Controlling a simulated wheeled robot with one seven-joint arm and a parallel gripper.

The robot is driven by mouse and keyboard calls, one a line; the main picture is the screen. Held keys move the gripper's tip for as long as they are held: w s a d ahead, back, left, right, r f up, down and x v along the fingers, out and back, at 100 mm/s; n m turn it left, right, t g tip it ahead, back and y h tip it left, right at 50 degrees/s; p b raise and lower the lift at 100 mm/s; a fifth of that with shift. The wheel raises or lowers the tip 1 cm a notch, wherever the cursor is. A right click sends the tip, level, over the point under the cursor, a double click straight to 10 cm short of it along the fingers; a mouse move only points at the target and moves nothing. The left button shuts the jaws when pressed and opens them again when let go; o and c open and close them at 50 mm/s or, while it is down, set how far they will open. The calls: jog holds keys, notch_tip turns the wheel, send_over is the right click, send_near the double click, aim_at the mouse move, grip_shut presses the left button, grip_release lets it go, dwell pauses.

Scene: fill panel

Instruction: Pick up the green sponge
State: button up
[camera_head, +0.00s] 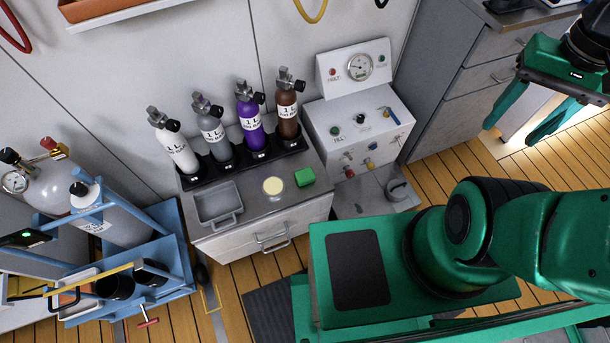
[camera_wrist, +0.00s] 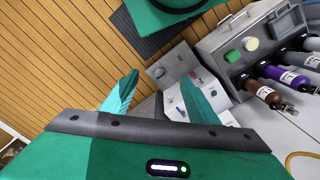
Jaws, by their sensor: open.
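The green sponge (camera_head: 305,177) is a small bright green block lying on the grey counter top (camera_head: 258,206), just right of a round pale yellow thing (camera_head: 273,187). In the wrist view the sponge (camera_wrist: 232,56) lies on the same counter, toward the upper right. My gripper (camera_head: 533,119) is at the upper right of the head view, well to the right of the sponge and apart from it. In the wrist view its two teal fingers (camera_wrist: 158,100) are spread wide with nothing between them.
A grey tray (camera_head: 218,204) sits left on the counter. Behind the sponge stands a rack with several cylinders (camera_head: 249,118). Right of it is a white panel box with a gauge (camera_head: 359,67). A blue cart with a tank (camera_head: 120,225) stands far left.

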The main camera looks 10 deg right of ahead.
jog(key=shift+n, duration=0.3)
jog(key=w+a+f+n+y, duration=0.1)
jog(key=w+a+f+n, duration=0.5)
jog(key=w+f+n, duration=0.4)
jog(key=w+a+f+n, duration=0.6)
jog(key=w+f, duration=0.2)
jog(key=w, duration=0.4)
jog(key=n+g+y, duration=0.1)
jog(key=n+y, duration=0.2)
jog(key=n, duration=0.8)
send_near(305, 174)
jog(key=x, duration=0.3)
jog(key=shift+w+f, duration=0.15)
jog(key=shift+f, duration=0.25)
jog(key=shift+x, duration=3.25)
jog(key=shift+a, duration=0.1)
